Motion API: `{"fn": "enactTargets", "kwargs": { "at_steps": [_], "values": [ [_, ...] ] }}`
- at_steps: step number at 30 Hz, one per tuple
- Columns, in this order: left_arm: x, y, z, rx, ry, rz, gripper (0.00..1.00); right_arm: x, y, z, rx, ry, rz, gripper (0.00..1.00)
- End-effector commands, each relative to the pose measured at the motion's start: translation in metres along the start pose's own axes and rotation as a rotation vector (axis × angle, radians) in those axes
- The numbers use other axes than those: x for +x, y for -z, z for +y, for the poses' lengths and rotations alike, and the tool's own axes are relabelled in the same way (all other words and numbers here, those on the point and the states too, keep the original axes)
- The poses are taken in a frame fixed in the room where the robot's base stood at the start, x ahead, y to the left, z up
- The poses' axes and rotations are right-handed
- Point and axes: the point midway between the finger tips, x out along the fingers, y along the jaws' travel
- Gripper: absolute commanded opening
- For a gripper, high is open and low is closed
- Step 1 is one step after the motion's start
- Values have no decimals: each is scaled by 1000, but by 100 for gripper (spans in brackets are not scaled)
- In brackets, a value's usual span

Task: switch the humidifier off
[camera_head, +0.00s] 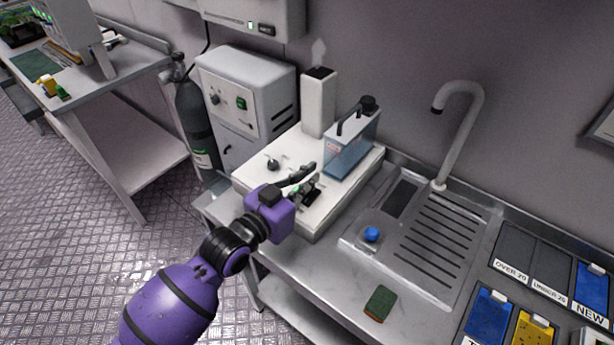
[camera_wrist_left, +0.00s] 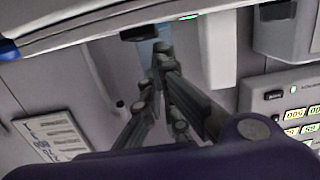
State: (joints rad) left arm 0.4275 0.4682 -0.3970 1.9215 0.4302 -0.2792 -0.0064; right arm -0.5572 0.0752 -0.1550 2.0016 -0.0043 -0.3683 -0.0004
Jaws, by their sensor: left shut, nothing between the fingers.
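The humidifier (camera_head: 258,178) is a low white box on the steel counter. It carries a white column (camera_head: 319,103), a blue-tinted water tank (camera_head: 350,150) with a black handle and cap, and a black knob (camera_head: 273,164). A faint pale plume (camera_head: 319,52) shows above the column. My left gripper (camera_head: 312,170) is shut and empty, over the front part of the box. A small dark switch-like part with a green light (camera_head: 297,188) is just beside and below the fingers, partly hidden. In the left wrist view my fingers (camera_wrist_left: 160,50) are together; whether they touch anything is unclear.
A grey cabinet (camera_head: 246,100) with a knob and green switch stands behind left, beside a dark gas cylinder (camera_head: 194,115). A sink with a tall tap (camera_head: 465,120) is to the right. A green sponge (camera_head: 380,303) and labelled blue and yellow bins (camera_head: 490,310) lie nearer front right.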

Motion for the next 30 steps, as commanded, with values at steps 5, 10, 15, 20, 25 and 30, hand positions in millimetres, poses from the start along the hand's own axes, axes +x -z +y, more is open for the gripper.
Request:
{"fn": "enactTargets", "kwargs": {
  "at_steps": [5,10,15,20,25,30],
  "values": [
    [0,1,0,0,0,1,0,0,0,0,-2,0,0,40],
    [2,4,0,2,0,-21,0,-5,11,1,0,-2,12,40],
    [9,6,-2,7,2,-92,0,-19,35,3,8,-4,43,40],
    [16,-4,0,2,1,-100,0,-22,27,1,8,1,26,40],
    [16,-8,0,-1,0,-104,0,-20,20,0,4,6,10,40],
    [16,-8,0,-1,0,-103,0,-20,24,-2,5,7,18,40]
  ]
}}
